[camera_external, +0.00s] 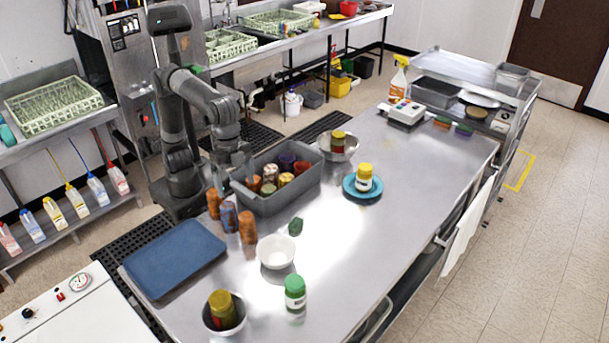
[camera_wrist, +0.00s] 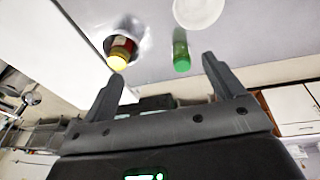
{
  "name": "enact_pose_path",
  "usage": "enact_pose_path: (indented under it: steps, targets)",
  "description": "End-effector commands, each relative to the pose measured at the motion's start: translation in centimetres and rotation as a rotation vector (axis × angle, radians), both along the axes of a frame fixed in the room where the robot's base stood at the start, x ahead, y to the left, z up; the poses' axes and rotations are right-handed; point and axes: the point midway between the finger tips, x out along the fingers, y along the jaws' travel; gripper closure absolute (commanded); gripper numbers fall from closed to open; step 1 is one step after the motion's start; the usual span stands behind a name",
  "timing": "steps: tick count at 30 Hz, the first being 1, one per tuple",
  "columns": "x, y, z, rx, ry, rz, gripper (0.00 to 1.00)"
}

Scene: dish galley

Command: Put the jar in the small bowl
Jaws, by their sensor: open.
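A green-capped jar (camera_external: 295,293) with a pale label stands upright on the steel table near its front. It also shows in the wrist view (camera_wrist: 181,52). A small white bowl (camera_external: 277,252) stands just behind it, empty; its round shape shows at the top of the wrist view (camera_wrist: 199,10). A yellow-lidded jar (camera_external: 222,309) sits in a metal bowl (camera_external: 240,322) at the front left, also in the wrist view (camera_wrist: 121,50). My gripper (camera_wrist: 162,70) is open and empty, apart from all of these; in the external view it is beside the grey bin's left end.
A grey bin (camera_external: 290,198) holds several jars or cups. Stacked cups (camera_external: 247,228) stand before it. A blue tray (camera_external: 175,257) lies left. Further yellow-lidded jars sit on a blue plate (camera_external: 350,190) and in a metal bowl (camera_external: 352,150). The table's right middle is clear.

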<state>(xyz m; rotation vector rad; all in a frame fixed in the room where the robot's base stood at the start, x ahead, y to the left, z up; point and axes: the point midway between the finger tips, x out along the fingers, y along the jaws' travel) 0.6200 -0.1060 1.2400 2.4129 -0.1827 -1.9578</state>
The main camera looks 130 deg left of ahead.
Motion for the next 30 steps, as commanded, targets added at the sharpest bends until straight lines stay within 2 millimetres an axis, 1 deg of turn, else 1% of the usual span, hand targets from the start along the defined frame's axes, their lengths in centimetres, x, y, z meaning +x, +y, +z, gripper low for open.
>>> enact_pose_path:
  steps: [1,5,6,10,14,18,20,21,24,27,30]
  targets:
    - [-1.9,1.2,0.6,-0.004,-0.016,0.009,0.14]
    - [-6.3,3.4,0.8,-0.009,-0.053,0.027,0.14]
    - [-7.6,4.0,0.8,-0.009,-0.064,0.031,0.14]
    - [-12.3,5.9,0.2,-0.005,-0.102,0.044,0.14]
    - [-17.0,7.3,-1.1,0.005,-0.142,0.054,0.14]
    - [-22.0,8.6,-3.3,0.021,-0.184,0.064,0.14]
    - [-24.1,9.0,-4.5,0.029,-0.201,0.069,0.14]
    - [-25.4,9.2,-5.3,0.035,-0.214,0.071,0.14]
    - [-28.4,9.8,-7.5,0.053,-0.241,0.078,0.14]
    - [-30.7,10.2,-9.5,0.068,-0.262,0.083,0.14]
    - [-32.1,10.4,-10.9,0.078,-0.277,0.084,0.14]
